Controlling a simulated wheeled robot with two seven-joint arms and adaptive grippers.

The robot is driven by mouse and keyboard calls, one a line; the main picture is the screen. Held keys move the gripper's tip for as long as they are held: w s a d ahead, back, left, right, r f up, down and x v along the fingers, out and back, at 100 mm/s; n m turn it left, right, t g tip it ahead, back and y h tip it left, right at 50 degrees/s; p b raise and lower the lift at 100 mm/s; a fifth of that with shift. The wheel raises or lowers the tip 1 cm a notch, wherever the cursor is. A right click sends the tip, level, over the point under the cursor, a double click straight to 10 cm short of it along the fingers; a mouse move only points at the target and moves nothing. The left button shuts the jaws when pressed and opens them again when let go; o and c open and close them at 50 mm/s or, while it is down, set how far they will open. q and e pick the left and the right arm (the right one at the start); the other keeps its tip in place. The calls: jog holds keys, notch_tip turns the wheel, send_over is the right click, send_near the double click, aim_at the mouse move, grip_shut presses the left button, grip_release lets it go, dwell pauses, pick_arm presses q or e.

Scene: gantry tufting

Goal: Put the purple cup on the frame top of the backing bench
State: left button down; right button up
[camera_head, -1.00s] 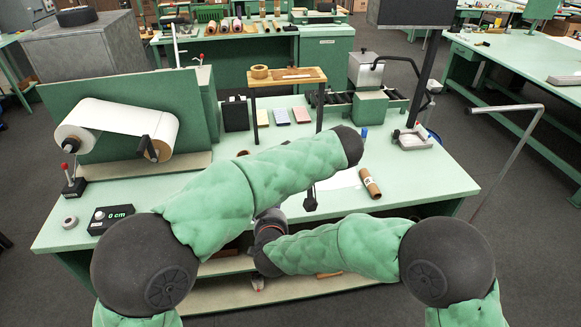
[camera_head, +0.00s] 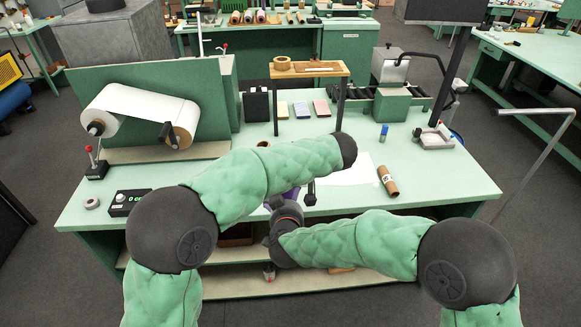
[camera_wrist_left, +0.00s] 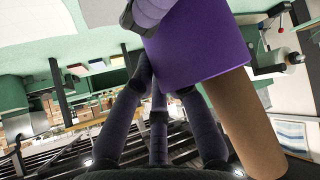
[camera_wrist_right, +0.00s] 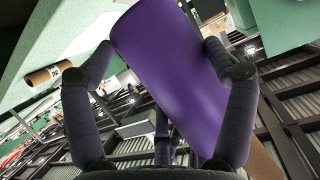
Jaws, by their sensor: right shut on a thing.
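The purple cup shows as a small purple patch between my arms in the head view (camera_head: 288,197). It fills the middle of the right wrist view (camera_wrist_right: 172,75) and the top of the left wrist view (camera_wrist_left: 200,45). My right gripper (camera_wrist_right: 162,65) has its fingers on both sides of the cup and is shut on it. In the left wrist view, the fingertips of my left gripper (camera_wrist_left: 165,85) are close by the cup's edge; contact is unclear. The green bench (camera_head: 440,187) carries a wooden top on black legs (camera_head: 335,70); whether this is the named frame top is unclear.
A brown roll (camera_head: 388,181) lies right of a white sheet (camera_head: 345,172). A white paper roll (camera_head: 150,108) and a display box (camera_head: 126,202) occupy the left side. A brown cylinder (camera_wrist_left: 245,125) passes near the cup in the left wrist view. Bare bench lies at the right.

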jog(key=o, duration=1)
